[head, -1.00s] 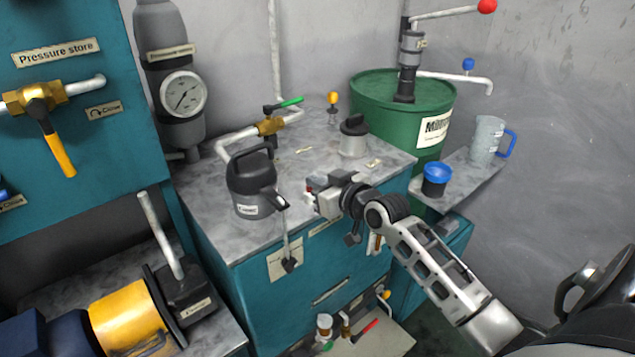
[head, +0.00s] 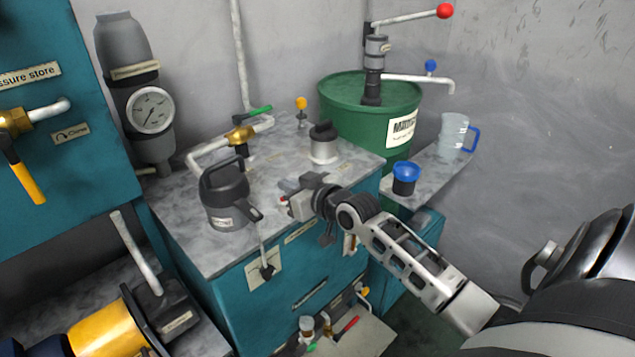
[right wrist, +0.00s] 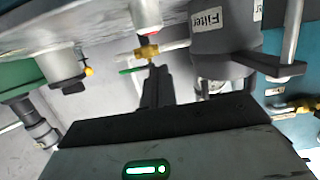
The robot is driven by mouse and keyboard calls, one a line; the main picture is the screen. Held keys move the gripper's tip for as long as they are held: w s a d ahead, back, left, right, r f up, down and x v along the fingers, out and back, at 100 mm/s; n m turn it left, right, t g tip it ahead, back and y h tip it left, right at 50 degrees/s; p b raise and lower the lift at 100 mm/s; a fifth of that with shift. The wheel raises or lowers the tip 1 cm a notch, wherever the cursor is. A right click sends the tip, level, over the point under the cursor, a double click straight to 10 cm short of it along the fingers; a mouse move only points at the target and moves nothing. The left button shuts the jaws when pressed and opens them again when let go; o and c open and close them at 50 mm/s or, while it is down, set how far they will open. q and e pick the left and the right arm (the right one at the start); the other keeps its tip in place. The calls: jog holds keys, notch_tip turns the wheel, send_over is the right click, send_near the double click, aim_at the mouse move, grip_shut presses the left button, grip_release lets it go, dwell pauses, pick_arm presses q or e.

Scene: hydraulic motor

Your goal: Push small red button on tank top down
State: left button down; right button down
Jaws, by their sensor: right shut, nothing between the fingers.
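The small red button (head: 283,199) shows as a red spot on the grey tank top (head: 270,185), just left of my right gripper's tip. My right gripper (head: 288,206) is over the tank top's front edge, beside the button. Its fingers (right wrist: 153,75) are shut and empty, pointing towards the button with a visible gap in the picture. Whether the tip touches it is unclear from the head view. My left gripper is not in view.
A dark filter can (head: 225,196) with a handle stands left of the gripper. A grey filler cap (head: 323,143), a brass valve with a green lever (head: 242,135) and a green barrel (head: 342,92) are behind. A blue-rimmed cup (head: 405,180) sits on the right shelf.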

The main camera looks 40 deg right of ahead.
jog(key=shift+b+v, duration=0.5)
jog(key=shift+v, duration=0.45)
jog(key=v, duration=0.8)
jog(key=shift+r+b, duration=0.3)
jog(key=shift+r, duration=0.1)
jog(key=s+a+f+g, duration=0.2)
jog(key=s+a+f, duration=0.5)
jog(key=a+f, duration=0.2)
jog(key=s+a+f+n+g+y, duration=0.1)
jog(key=s+a+f+g, duration=0.2)
jog(key=s+a+f, duration=0.5)
notch_tip(320, 180, down, 4)
jog(key=a, duration=0.2)
jog(key=shift+s+a+n, duration=0.2)
jog(key=shift+a+n, duration=0.1)
jog(key=shift+a, duration=0.05)
jog(key=shift+r, duration=0.1)
